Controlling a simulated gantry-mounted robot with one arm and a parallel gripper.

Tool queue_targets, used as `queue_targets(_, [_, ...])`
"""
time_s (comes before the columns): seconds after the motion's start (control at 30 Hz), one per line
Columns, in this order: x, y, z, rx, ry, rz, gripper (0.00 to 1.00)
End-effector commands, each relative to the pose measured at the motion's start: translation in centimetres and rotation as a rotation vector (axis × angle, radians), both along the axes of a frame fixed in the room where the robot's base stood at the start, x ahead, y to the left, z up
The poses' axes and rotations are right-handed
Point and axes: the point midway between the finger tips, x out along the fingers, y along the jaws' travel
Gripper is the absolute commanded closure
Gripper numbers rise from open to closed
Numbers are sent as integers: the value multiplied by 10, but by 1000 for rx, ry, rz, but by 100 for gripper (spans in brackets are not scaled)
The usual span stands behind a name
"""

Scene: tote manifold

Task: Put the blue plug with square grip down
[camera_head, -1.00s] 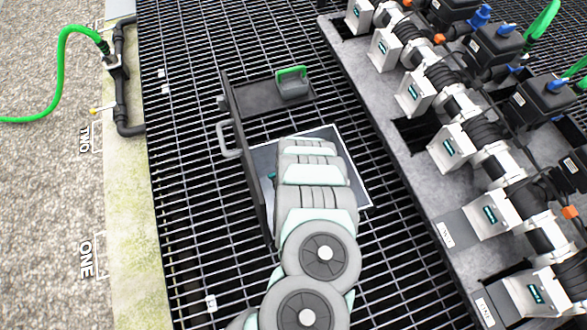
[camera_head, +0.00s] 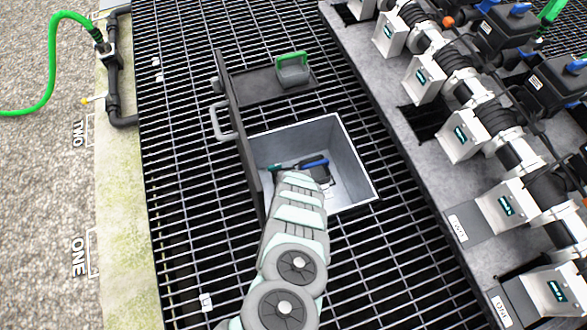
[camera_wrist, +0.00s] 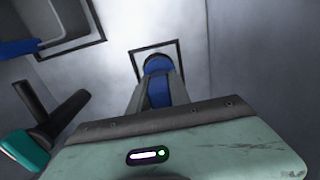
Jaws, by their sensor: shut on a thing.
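My gripper (camera_wrist: 158,78) is shut on the blue plug (camera_wrist: 158,66) in the wrist view. The plug points away from the wrist, toward a pale surface with a dark-edged square outline around its far end. I cannot tell whether the plug touches that surface. In the head view, my arm reaches into the open grey tote (camera_head: 361,170), set in the grating. The arm hides the gripper tips and the held plug there.
A dark square piece with a blue bar (camera_wrist: 20,47) is at upper left in the wrist view. A black tool with a teal end (camera_wrist: 25,152) lies at left. The tote lid (camera_head: 238,120) stands open at left. A grey block with green handle (camera_head: 292,72) sits behind.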

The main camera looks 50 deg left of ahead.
Motion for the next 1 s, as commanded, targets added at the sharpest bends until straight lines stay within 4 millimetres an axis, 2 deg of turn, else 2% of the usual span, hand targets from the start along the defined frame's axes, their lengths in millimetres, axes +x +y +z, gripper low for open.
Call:
queue_targets(0.37, [1,1,-5,1,-2,0,100])
queue_targets(0.4, [1,1,-4,1,-2,0,75])
queue_targets(0.63, [1,1,-3,1,-2,0,56])
queue_targets(1.0, [0,1,3,1,-2,0,55])
